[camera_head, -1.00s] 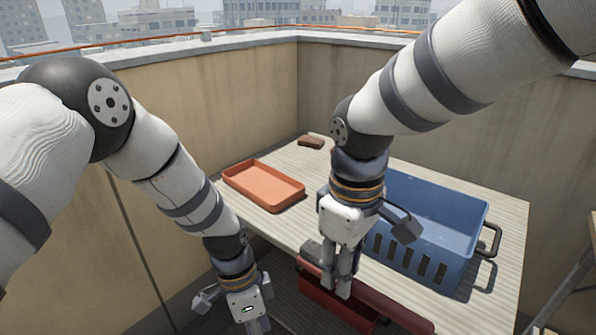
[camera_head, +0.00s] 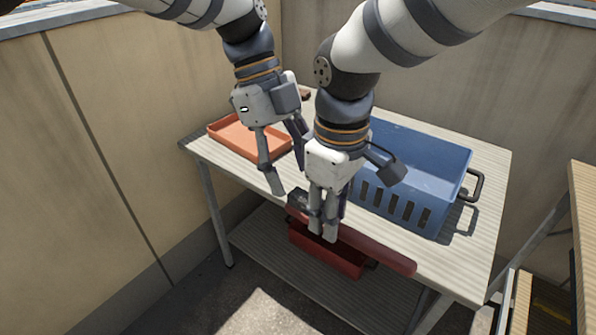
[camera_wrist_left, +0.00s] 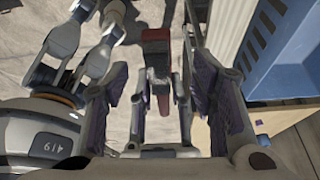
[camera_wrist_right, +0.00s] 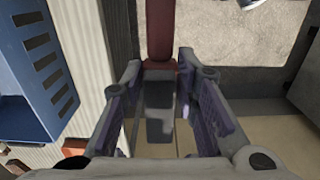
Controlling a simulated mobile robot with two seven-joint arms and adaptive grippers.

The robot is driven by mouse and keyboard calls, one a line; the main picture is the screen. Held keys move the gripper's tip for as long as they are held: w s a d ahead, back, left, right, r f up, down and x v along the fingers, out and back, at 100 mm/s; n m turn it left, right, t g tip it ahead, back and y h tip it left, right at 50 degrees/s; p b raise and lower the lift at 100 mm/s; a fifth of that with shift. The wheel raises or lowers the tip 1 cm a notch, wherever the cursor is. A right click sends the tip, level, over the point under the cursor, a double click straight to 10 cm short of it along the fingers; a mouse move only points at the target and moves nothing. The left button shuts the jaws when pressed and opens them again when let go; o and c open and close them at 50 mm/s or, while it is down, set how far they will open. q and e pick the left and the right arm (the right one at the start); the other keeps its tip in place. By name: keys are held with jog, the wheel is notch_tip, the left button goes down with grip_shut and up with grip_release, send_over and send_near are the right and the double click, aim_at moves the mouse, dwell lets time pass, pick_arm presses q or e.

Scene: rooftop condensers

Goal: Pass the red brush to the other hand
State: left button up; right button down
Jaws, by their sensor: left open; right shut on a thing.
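The red brush (camera_head: 378,248) has a long red handle and a dark grey block at its left end. It is held slantwise at the table's front edge. My right gripper (camera_head: 323,224) is shut on it near the grey block; the handle also shows in the right wrist view (camera_wrist_right: 160,30). My left gripper (camera_head: 288,172) is open and empty, above and to the left of the brush's grey end. In the left wrist view the brush (camera_wrist_left: 155,42) and its grey block appear between the open fingers, apart from them.
A blue slotted crate (camera_head: 420,185) stands on the table (camera_head: 465,265) at right. An orange tray (camera_head: 222,128) lies at left, behind my left gripper. A red box (camera_head: 325,255) sits lower, below the brush. My two grippers are close together.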

aim_at(299, 192)
pick_arm(q)
jog(key=shift+x, duration=2)
grip_shut()
pick_arm(e)
jog(key=c, duration=1.2)
grip_release()
